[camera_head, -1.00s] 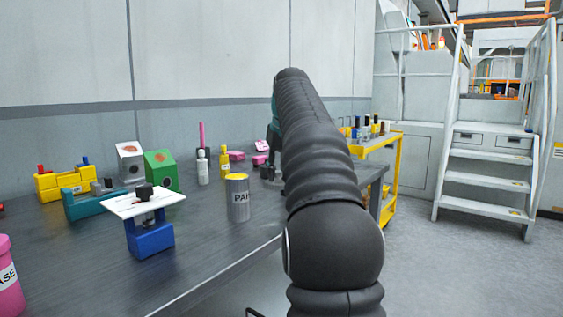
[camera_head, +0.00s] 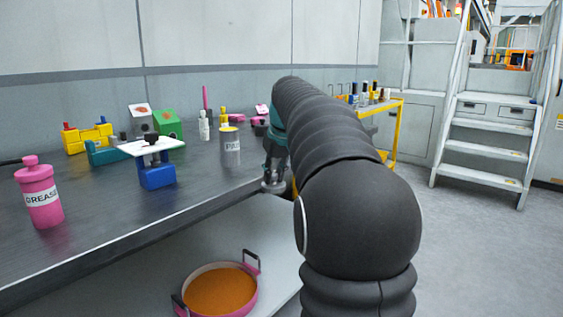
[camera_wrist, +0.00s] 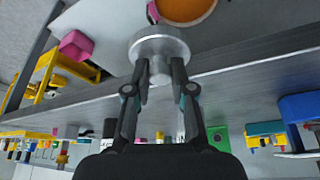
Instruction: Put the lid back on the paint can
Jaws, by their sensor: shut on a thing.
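The paint can (camera_head: 231,152) is a grey cylinder with a "PAINT" label, only partly readable. It stands upright on the workbench in the head view, open, with yellow (camera_head: 229,129) showing at its top. My gripper (camera_wrist: 161,75) is shut on the lid (camera_wrist: 158,42), a round silvery metal piece, in the wrist view. In the head view my gripper (camera_head: 273,178) hangs near the bench's front edge, to the right of the can and apart from it. The lid shows there as a small grey disc (camera_head: 273,187) under the fingers. My arm hides part of the bench behind it.
The workbench (camera_head: 110,215) carries a pink grease bottle (camera_head: 41,195), a blue stand with a white plate (camera_head: 156,165), a green block (camera_head: 167,123) and small bottles. An orange-filled pan (camera_head: 220,290) lies below the bench. A yellow cart (camera_head: 393,130) stands behind my arm.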

